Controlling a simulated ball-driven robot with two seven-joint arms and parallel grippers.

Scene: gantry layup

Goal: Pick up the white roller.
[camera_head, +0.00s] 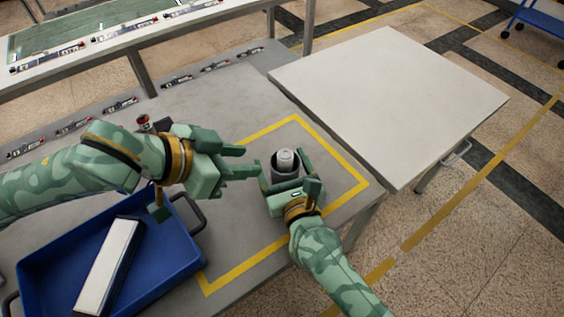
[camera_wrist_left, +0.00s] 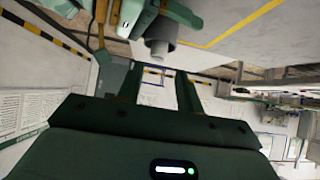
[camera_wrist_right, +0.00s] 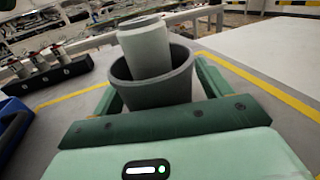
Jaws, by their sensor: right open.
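A pale grey-white roller (camera_head: 285,158) stands in a dark grey cup (camera_head: 286,177) on the grey table, inside the yellow outline. In the right wrist view the roller (camera_wrist_right: 146,45) leans slightly and sticks up above the rim of the cup (camera_wrist_right: 155,90). My right gripper (camera_head: 281,160) is open, with a finger on each side of the cup; I cannot tell whether they touch it. My left gripper (camera_head: 247,162) is open and empty, just left of the cup. The left wrist view shows the roller (camera_wrist_left: 159,49) beyond its parted fingers.
A blue tray (camera_head: 187,244) at lower left holds a long white and black piece (camera_head: 108,268). A black rack (camera_wrist_right: 48,76) with several small cylinders stands left in the right wrist view. A bare white table (camera_head: 390,105) lies to the right.

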